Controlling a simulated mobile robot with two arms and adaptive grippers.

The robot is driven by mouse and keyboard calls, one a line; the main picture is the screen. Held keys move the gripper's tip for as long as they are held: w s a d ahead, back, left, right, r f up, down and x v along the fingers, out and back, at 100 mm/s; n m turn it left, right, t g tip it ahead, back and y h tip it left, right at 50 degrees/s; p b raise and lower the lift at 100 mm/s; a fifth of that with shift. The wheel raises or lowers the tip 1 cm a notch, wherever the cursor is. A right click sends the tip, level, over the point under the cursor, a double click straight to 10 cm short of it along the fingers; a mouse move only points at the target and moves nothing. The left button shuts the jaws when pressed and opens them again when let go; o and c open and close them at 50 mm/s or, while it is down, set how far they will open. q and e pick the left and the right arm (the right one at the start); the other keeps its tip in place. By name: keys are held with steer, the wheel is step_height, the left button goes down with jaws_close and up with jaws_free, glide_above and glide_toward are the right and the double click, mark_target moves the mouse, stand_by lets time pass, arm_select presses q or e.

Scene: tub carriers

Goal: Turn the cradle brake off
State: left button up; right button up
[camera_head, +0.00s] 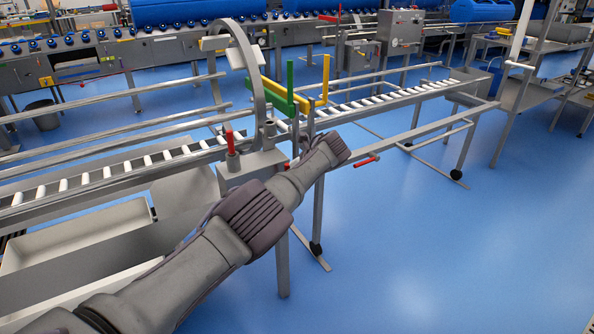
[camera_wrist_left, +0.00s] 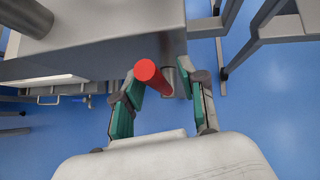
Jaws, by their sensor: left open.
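The cradle, a grey upright ring (camera_head: 252,75), stands on a grey box (camera_head: 250,165) beside the roller conveyor. An upright red-topped lever (camera_head: 231,140) stands on the box. In the left wrist view a red cylindrical handle (camera_wrist_left: 158,80) points toward the camera from beside a grey metal body (camera_wrist_left: 110,45). My left gripper (camera_wrist_left: 163,108) is open, its teal-padded fingers on either side of this handle, with gaps visible. In the head view my left arm crosses in front of the box and hides the fingers. I cannot tell which head-view handle this is. My right gripper is out of view.
Green (camera_head: 279,95) and yellow (camera_head: 318,85) brackets rise beside the ring. Another red handle (camera_head: 366,161) sits under the conveyor's right part. A grey tray (camera_head: 80,235) is at the left. The blue floor at right is clear.

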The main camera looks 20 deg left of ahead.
arm_select(q)
steer(key=v, duration=1.2)
steer(key=shift+f, duration=0.15)
